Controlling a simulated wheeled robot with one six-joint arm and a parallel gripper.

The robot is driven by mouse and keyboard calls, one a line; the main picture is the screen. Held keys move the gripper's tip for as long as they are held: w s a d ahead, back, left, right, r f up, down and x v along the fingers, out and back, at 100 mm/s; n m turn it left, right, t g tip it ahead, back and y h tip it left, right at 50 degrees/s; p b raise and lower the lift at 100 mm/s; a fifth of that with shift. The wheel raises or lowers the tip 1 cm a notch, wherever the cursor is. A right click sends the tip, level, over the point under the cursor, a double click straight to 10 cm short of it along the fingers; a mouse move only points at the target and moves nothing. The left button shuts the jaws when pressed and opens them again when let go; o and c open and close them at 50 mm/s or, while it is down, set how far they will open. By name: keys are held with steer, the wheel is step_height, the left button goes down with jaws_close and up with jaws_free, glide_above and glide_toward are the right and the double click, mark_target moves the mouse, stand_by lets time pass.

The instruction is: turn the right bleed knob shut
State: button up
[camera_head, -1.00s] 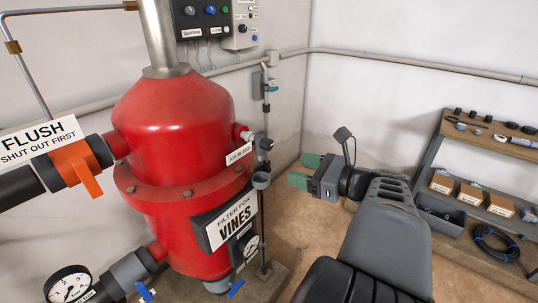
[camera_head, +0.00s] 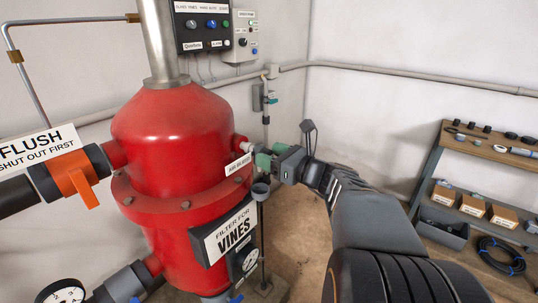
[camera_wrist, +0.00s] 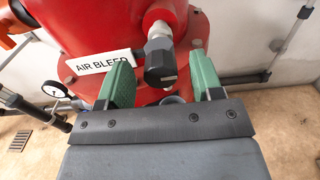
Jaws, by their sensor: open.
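The black bleed knob (camera_wrist: 160,70) sits on a grey fitting with a white stub, on the right side of the red filter tank (camera_head: 165,135). A white AIR BLEED label (camera_wrist: 98,64) is just left of it and also shows in the head view (camera_head: 238,165). My gripper (camera_head: 265,156) has green fingers and reaches the tank's right side from the right. In the wrist view my gripper (camera_wrist: 160,62) is open, with one finger on each side of the knob and gaps visible. In the head view my gripper mostly hides the knob.
A small grey cup (camera_head: 261,190) on a stand is just below my fingers. A FOR VINES sign (camera_head: 224,236) is on the tank's lower front. An orange flush handle (camera_head: 78,181) is at left. Shelves (camera_head: 485,150) stand at right, with open floor between.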

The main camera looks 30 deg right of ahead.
steer(key=shift+w+a, duration=0.2)
steer(key=shift+w, duration=0.25)
steer(key=c, duration=0.9)
